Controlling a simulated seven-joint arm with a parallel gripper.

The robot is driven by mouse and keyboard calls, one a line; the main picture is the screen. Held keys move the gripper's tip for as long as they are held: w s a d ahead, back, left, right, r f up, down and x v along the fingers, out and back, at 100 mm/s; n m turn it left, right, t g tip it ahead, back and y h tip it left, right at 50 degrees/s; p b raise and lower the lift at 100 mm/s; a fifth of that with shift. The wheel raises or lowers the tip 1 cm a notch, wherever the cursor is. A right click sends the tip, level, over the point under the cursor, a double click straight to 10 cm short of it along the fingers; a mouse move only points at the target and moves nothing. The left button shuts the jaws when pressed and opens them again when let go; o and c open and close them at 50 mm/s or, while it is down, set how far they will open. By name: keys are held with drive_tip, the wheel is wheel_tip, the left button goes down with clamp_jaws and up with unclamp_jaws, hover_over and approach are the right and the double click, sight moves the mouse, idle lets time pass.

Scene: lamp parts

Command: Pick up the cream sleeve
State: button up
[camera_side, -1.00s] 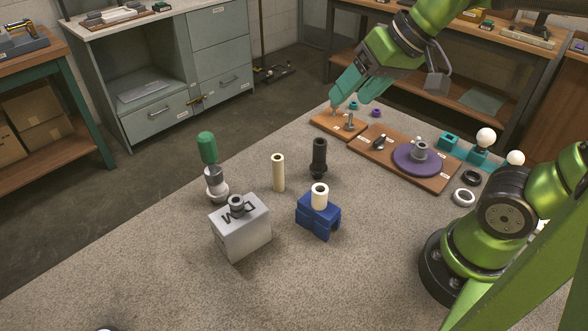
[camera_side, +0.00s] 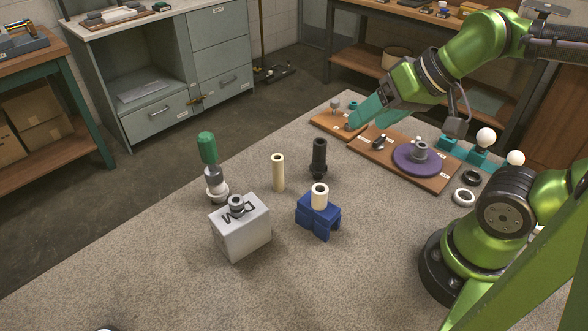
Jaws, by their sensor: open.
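Two pale hollow parts could be the cream sleeve. A short, wide cream-white sleeve (camera_side: 320,198) stands upright in a blue block (camera_side: 318,220); its lower end is hidden in the block. A slim, taller cream tube (camera_side: 278,174) stands upright on the grey mat, left of it. My gripper (camera_side: 358,124) has teal fingers and is open. It is above and behind both parts, over the wooden boards at the back, apart from them and empty. The fingers overlap in this view, so their gap is hard to see.
A black tube (camera_side: 319,160) stands close behind the blue block. A grey box (camera_side: 241,228) and a green-handled tool (camera_side: 208,152) stand at left. A wooden board (camera_side: 432,178) bears a purple disc (camera_side: 410,160). The front of the mat is clear.

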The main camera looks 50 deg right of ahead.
drive_tip(key=shift+c, duration=0.6)
drive_tip(key=w+d+f+n+t+h, duration=0.1)
drive_tip(key=w+d+f+n+h, duration=0.15)
drive_tip(key=w+d+f, duration=0.35)
drive_tip(key=w+d+f+n+h, duration=0.1)
drive_tip(key=w+d+h, duration=0.2)
drive_tip(key=d, duration=0.5)
drive_tip(key=n+y, duration=0.7)
drive_tip(key=y, duration=0.3)
approach(273, 163)
drive_tip(key=shift+t+h, duration=0.25)
drive_tip(key=shift+t, duration=0.05)
drive_tip(key=x, duration=1.1)
drive_tip(key=shift+d+f, duration=0.25)
drive_tip(key=shift+f, duration=0.15)
drive_tip(key=c, duration=1)
drive_tip(key=shift+r, duration=0.1)
drive_tip(key=shift+c, duration=0.2)
